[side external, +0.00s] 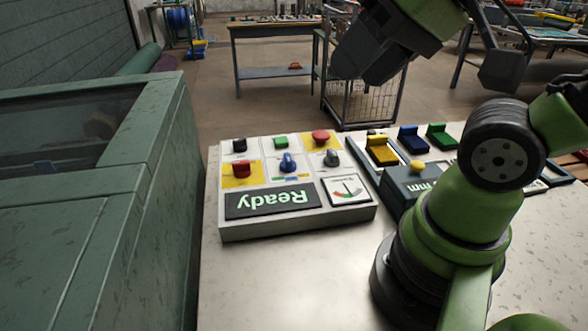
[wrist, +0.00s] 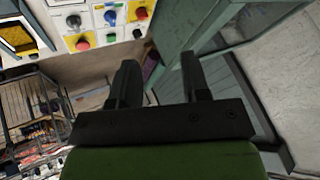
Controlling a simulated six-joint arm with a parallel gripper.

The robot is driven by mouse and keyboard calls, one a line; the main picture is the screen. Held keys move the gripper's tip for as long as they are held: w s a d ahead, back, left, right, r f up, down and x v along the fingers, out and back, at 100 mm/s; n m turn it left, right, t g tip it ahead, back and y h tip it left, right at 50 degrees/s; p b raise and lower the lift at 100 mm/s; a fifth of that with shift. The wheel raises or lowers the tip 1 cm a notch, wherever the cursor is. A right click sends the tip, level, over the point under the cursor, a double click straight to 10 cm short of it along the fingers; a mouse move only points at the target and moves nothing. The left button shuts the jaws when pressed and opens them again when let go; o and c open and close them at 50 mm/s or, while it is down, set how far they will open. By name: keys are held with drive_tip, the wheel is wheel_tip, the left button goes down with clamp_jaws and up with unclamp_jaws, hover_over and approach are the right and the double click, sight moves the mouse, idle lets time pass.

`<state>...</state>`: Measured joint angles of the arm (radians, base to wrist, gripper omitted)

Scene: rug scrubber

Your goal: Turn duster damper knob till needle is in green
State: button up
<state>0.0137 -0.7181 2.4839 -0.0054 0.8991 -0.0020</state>
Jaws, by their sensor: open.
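The control panel (side external: 300,222) on the bench carries several knobs and buttons. A blue knob (side external: 288,163) sits in its middle above a coloured strip, and a grey knob (side external: 332,158) is to its right. The labels are too small to read, so I cannot tell which is the damper knob. A dial gauge (side external: 348,189) has a dark needle and red and green marks; the needle's exact zone is unclear. In the wrist view, my gripper (wrist: 158,75) is open and empty, apart from the panel, and the blue knob (wrist: 110,17) is at the top.
A "Ready" display (side external: 272,202) appears upside down on the panel. Red buttons (side external: 242,170) and (side external: 320,137) have yellow backings. A dark box (side external: 408,188) with a yellow button is to the right. A green machine (side external: 120,220) stands left. A wire cage (side external: 360,100) stands behind the bench.

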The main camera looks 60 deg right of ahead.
drive_tip(key=w+d+f+m+g+h, duration=0.1)
drive_tip(key=w+d+f+g, duration=0.1)
drive_tip(key=w+d, duration=0.35)
drive_tip(key=m+g, duration=0.3)
drive_tip(key=g, duration=0.2)
approach(332, 151)
drive_tip(key=shift+s+a+h, duration=0.15)
drive_tip(key=shift+a+h, duration=0.2)
drive_tip(key=shift+h, duration=0.05)
wheel_tip(332, 151, down, 9)
drive_tip(key=shift+f, duration=0.1)
